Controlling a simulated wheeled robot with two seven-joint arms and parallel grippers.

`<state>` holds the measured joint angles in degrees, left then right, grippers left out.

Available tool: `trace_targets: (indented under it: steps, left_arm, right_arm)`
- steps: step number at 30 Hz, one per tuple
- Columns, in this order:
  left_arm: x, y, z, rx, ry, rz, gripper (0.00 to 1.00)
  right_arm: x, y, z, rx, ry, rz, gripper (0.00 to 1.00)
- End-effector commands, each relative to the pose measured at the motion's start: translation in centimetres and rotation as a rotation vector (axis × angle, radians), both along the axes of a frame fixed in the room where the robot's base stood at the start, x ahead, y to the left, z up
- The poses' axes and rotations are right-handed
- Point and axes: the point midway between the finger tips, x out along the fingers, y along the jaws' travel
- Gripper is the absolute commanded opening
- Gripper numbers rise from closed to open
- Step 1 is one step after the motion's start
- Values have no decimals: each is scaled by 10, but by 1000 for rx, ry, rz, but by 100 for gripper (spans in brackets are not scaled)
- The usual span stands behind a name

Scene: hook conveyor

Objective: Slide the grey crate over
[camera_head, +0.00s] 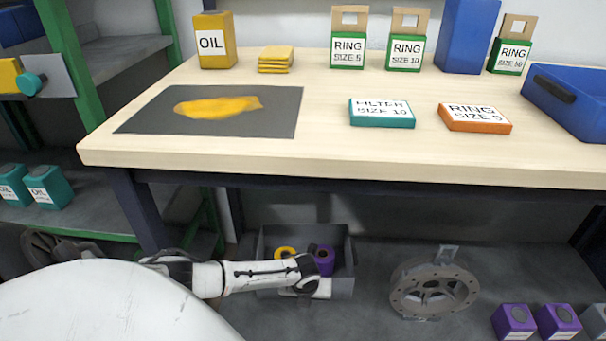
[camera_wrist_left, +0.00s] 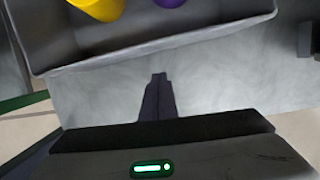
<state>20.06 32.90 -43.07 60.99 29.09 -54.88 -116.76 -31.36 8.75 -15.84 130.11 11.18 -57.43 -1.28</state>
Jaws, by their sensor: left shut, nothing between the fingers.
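The grey crate (camera_head: 344,285) stands on the floor under the table, with a yellow item (camera_head: 285,252) and a purple item (camera_head: 324,262) inside. In the left wrist view the crate's near wall (camera_wrist_left: 160,52) crosses the top, with parts of the yellow item (camera_wrist_left: 97,6) and purple item (camera_wrist_left: 170,2) behind it. My left gripper (camera_wrist_left: 159,76) is shut and empty, its tips just short of that wall; contact cannot be told. In the head view my left arm reaches across the crate's front and its fingers are hard to make out. My right gripper is not in view.
A grey flanged wheel part (camera_head: 433,287) stands right of the crate, with purple boxes (camera_head: 515,320) further right. A green-framed shelf (camera_head: 92,100) is at left. Floor between crate and wheel part is clear.

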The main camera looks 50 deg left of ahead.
Motion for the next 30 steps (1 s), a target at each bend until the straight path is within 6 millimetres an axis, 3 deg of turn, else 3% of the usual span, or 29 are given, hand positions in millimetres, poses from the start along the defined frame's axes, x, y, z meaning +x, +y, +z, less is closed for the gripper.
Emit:
trace_targets:
  steps: [1,6,12,18,26,30]
  left_arm:
    - [-9,-7,9,-2,4,-1,0]
    - [-13,-11,53,0,-1,0,0]
    - [-20,-17,85,0,-1,1,0]
    - [-23,-20,97,0,0,1,0]
    - [-24,-21,98,-1,0,3,0]
    - [-33,-49,97,-50,-7,61,0]
  right_arm:
    - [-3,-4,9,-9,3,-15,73]
    - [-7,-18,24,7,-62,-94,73]
    - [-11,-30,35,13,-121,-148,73]
    - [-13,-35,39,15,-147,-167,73]
    - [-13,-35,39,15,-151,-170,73]
    - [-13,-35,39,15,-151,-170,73]
